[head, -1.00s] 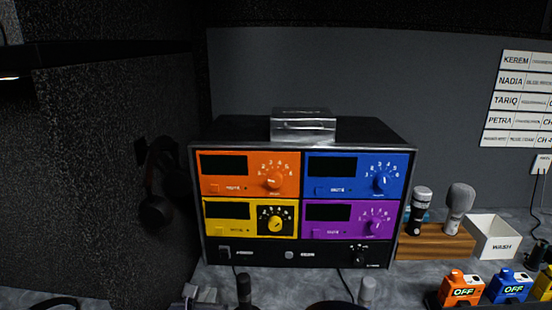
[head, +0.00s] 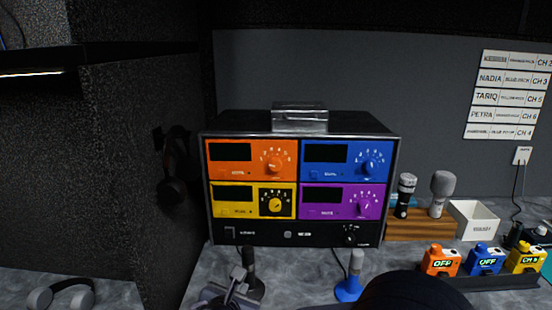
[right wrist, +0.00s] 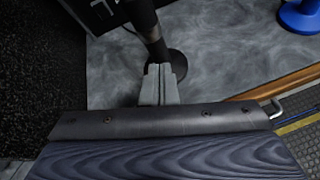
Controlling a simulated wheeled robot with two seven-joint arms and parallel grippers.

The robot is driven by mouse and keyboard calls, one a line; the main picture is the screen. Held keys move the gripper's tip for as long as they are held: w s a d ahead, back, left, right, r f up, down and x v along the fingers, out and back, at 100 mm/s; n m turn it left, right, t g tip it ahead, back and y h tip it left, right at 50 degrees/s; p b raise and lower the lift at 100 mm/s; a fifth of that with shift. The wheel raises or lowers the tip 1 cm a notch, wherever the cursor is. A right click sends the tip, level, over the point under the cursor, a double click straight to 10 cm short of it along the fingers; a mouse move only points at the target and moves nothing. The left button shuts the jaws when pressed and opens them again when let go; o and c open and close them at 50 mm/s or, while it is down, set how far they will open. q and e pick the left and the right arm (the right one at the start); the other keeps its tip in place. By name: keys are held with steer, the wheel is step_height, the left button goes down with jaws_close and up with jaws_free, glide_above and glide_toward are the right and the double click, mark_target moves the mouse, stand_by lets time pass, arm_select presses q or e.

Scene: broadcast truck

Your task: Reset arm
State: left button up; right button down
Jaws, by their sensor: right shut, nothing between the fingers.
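My right gripper (head: 238,274) shows at the bottom of the head view, beside a black desk microphone (head: 254,275). In the right wrist view my gripper (right wrist: 161,72) has its grey fingers together, with nothing between them. The black microphone's stem (right wrist: 145,22) and round base (right wrist: 176,62) lie just beyond the fingertips there. Whether they touch cannot be told. My left gripper is not in view.
A rack with orange, blue, yellow and purple modules (head: 291,234) stands behind. A blue-based microphone (head: 350,289) is to the right. Orange (head: 441,260), blue (head: 485,259) and yellow (head: 526,257) boxes sit further right. Headphones (head: 62,296) lie at lower left.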

steer(key=s+d+r+m+g+p, duration=0.1)
steer(key=s+d+m+g, duration=0.2)
steer(key=d+m, duration=0.65)
steer(key=s+d+r+m+g, duration=0.1)
steer(key=s+d+m+g, duration=0.35)
steer(key=d, duration=0.95)
steer(key=s+d+m+y+p, duration=0.1)
steer(key=s+d+m+y, duration=0.1)
steer(key=s+m, duration=0.6)
steer(key=s+d+r+m+y+p, duration=0.1)
steer(key=s+d+m+y, duration=0.2)
steer(key=s+m, duration=0.6)
steer(key=shift+r+m+t+y, duration=0.25)
steer(key=shift+m+t+y, duration=0.25)
steer(key=shift+m, duration=0.7)
